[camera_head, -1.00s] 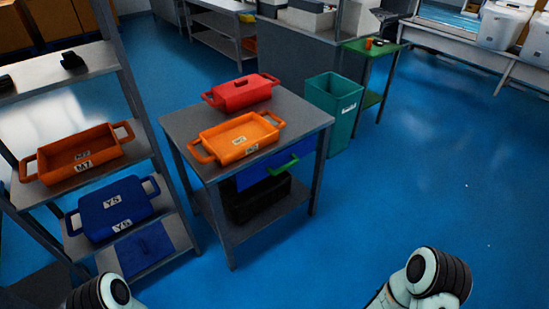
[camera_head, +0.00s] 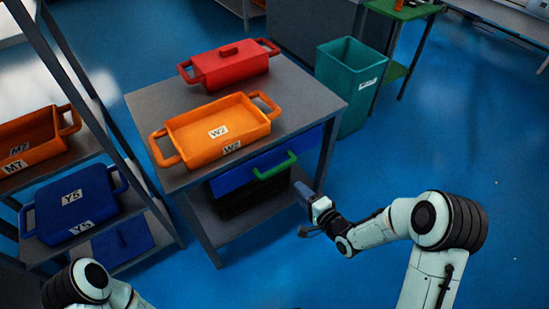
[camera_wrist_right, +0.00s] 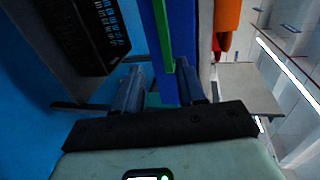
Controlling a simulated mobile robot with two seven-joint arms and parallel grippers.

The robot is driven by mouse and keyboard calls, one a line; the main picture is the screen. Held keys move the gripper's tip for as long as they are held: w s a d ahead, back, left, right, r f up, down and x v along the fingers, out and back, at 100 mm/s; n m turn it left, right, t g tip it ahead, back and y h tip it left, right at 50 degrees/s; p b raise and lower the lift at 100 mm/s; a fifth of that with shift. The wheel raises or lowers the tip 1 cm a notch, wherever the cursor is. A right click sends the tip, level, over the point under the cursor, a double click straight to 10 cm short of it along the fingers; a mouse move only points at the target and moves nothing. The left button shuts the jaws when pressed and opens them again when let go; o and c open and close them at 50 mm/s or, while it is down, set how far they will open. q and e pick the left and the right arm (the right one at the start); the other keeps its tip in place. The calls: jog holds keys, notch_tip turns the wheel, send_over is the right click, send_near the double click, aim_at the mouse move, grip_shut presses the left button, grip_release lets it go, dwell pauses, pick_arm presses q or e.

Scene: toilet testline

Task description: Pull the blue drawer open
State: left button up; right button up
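The blue drawer (camera_head: 232,178) sits under the top of the grey table, and its front looks flush with the frame. Its green handle (camera_head: 275,171) runs along the front. My right gripper (camera_head: 299,190) is just right of and below the handle's right end. In the right wrist view, my right gripper (camera_wrist_right: 158,68) has its fingers apart with nothing between them. The green handle (camera_wrist_right: 162,32) and blue drawer front (camera_wrist_right: 182,35) lie ahead, in line with the finger gap. A small gap seems to remain. My left arm shows at the bottom left; its gripper is out of view.
An orange W2 tray (camera_head: 218,130) and a red lidded box (camera_head: 229,66) stand on the table (camera_head: 297,92). A black crate (camera_wrist_right: 92,30) is below the drawer. A green bin (camera_head: 346,85) stands behind right. A shelf with trays is left. The floor at right is clear.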

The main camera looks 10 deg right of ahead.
aim_at(279, 170)
pick_arm(q)
jog(key=shift+w+a+f+t+b, duration=0.2)
jog(key=shift+w+f+b, duration=0.15)
jog(key=shift+w+f, duration=0.2)
jog(key=shift+w+a+f+t+b, duration=0.2)
jog(key=shift+w+f+b, duration=0.2)
jog(key=shift+w, duration=0.15)
pick_arm(e)
jog(key=x, duration=0.9)
jog(key=r+x, duration=0.1)
jog(key=x, duration=0.3)
jog(key=shift+w+a+f, duration=0.1)
jog(key=shift+w+a, duration=0.05)
jog(key=shift+w, duration=0.25)
grip_shut()
